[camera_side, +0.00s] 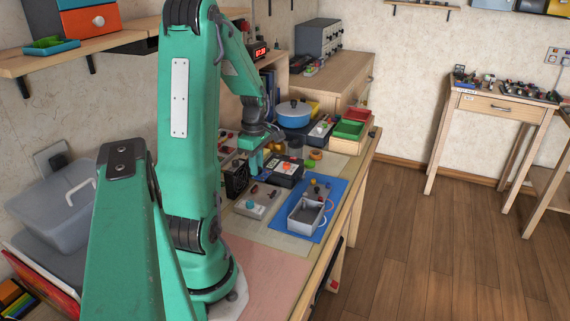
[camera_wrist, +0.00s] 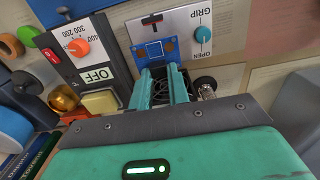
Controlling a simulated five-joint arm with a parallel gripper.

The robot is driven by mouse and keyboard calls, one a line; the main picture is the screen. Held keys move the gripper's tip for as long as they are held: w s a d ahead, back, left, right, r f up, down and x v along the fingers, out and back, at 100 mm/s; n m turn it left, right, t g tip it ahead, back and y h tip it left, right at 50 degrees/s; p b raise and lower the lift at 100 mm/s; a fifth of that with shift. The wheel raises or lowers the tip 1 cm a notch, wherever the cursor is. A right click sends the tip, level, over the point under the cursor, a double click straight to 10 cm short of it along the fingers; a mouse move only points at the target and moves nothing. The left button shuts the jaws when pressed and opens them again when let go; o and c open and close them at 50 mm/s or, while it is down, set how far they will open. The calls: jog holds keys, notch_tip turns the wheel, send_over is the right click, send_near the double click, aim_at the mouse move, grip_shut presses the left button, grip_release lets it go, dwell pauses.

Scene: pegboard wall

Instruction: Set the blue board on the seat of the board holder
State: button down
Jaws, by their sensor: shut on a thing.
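In the wrist view the blue board (camera_wrist: 159,49), small with orange marks, is at the tips of my gripper (camera_wrist: 164,68), which is shut on it. The board appears in front of the light grey board holder (camera_wrist: 178,38), which has a teal knob marked GRIP and OPEN and a red and black part. I cannot tell whether the board touches the holder. In the side view the holder (camera_side: 264,197) is on the bench, in front of and below my gripper (camera_side: 254,170). The board cannot be made out there.
A dark unit with an orange knob (camera_wrist: 79,47) and an OFF label stands close left of the fingers; it also shows in the side view (camera_side: 286,168). A black fan (camera_side: 237,178) is close by. A grey tray (camera_side: 303,217) is on a blue mat (camera_side: 334,190). A blue pot (camera_side: 294,117) stands behind.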

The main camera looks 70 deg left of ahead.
jog(key=shift+f, duration=0.1)
jog(key=shift+f, duration=2.2)
jog(key=shift+f, duration=0.6)
dwell(0.6)
jog(key=c, duration=1.3)
grip_release()
jog(key=shift+o, duration=0.2)
jog(key=shift+r, duration=0.2)
jog(key=shift+r, duration=2.85)
